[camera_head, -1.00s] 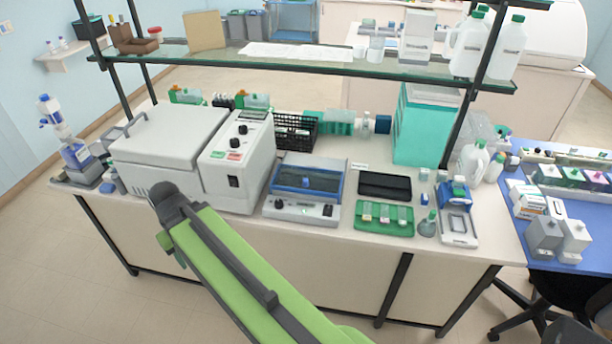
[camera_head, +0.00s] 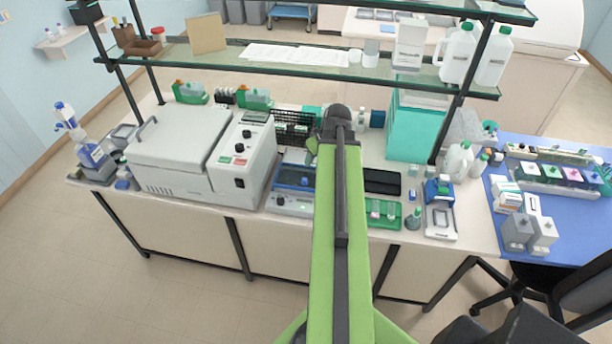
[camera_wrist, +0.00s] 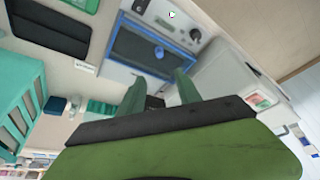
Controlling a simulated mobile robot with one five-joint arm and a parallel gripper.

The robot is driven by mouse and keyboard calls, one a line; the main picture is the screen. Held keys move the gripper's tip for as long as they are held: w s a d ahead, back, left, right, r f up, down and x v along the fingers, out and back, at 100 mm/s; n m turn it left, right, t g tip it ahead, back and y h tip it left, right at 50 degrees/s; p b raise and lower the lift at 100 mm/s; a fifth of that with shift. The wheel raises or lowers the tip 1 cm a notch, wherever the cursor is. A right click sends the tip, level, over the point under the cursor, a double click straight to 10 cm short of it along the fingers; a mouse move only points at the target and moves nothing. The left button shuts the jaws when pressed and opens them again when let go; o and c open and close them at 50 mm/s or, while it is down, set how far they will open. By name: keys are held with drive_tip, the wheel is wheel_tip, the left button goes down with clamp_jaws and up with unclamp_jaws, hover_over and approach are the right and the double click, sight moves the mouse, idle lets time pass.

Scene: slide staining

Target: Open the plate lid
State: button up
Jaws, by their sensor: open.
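The plate is a grey-white instrument (camera_head: 290,203) on the bench, partly hidden behind my arm in the head view. Its lid (camera_head: 294,176) is a dark see-through panel in a blue frame and lies shut. In the wrist view the lid (camera_wrist: 146,50) shows whole, with a round blue knob (camera_wrist: 159,52) on it and the control panel beyond. My gripper (camera_wrist: 158,88) shows two green fingers spread apart, with nothing between them. They point toward the lid's near edge in that view; I cannot tell whether they touch anything. In the head view the fingers are hidden behind my arm.
A large white machine (camera_head: 175,150) and its control box (camera_head: 240,160) stand left of the plate. A black tray (camera_head: 383,181) and green slide rack (camera_head: 384,212) lie to the right. A teal box (camera_head: 416,128) stands behind them. A glass shelf (camera_head: 250,62) crosses above the bench.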

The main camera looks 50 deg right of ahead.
sight(304, 179)
drive_tip(key=b+x, duration=1.5)
drive_tip(key=x, duration=0.2)
drive_tip(key=shift+w, duration=0.1)
clamp_jaws()
idle(0.6)
